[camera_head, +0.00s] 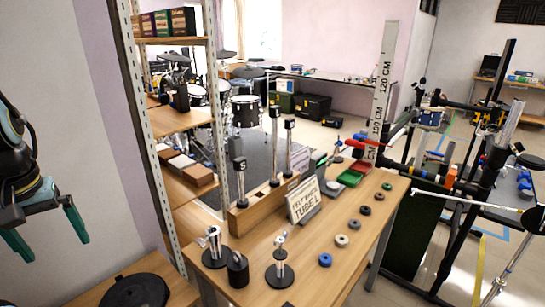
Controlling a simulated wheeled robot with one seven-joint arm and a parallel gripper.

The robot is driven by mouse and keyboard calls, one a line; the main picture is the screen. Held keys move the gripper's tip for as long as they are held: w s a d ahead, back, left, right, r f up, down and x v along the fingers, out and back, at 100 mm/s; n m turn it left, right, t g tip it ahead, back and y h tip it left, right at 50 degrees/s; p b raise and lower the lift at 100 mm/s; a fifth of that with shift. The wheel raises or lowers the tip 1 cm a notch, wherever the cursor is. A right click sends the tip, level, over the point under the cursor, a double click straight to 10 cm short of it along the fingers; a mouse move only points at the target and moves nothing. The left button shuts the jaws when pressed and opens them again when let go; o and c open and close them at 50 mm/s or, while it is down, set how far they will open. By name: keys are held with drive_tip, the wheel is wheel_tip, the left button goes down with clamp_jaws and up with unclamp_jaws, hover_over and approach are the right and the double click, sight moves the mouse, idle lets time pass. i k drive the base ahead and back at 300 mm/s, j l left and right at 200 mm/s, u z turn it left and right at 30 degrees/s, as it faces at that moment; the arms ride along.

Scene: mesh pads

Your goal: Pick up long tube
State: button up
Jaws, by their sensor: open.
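The front-left tube (239,185) is marked "S". The middle tube (274,150) rises highest in the picture, and another tube (288,150) stands just right of it. I cannot clearly read the marks on these two, so I cannot tell for certain which is the long one. My gripper (46,232) is at the far left edge, open and empty, with green fingertips. It is well away from the tubes, with the metal shelf between.
A metal shelf (140,120) stands left of the table (330,215). A sign (303,200) leans in front of the tubes. Small stands (280,265), a black weight (237,270) and several rings (325,260) occupy the table. Dark stands crowd the right; a drum kit is behind.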

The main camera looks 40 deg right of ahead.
sight(275, 111)
drive_tip(key=k, duration=0.4)
drive_tip(key=k+u, duration=0.1)
drive_tip(key=u, duration=0.25)
drive_tip(key=k+u, duration=0.1)
drive_tip(key=u, duration=0.25)
drive_tip(key=k+u, duration=0.1)
drive_tip(key=u, duration=0.25)
drive_tip(key=k+l+u, duration=0.1)
drive_tip(key=k+l, duration=0.55)
drive_tip(key=l, duration=0.2)
drive_tip(key=k+l, duration=0.7)
drive_tip(key=l, duration=0.4)
drive_tip(key=k+l, duration=0.1)
drive_tip(key=l, duration=0.3)
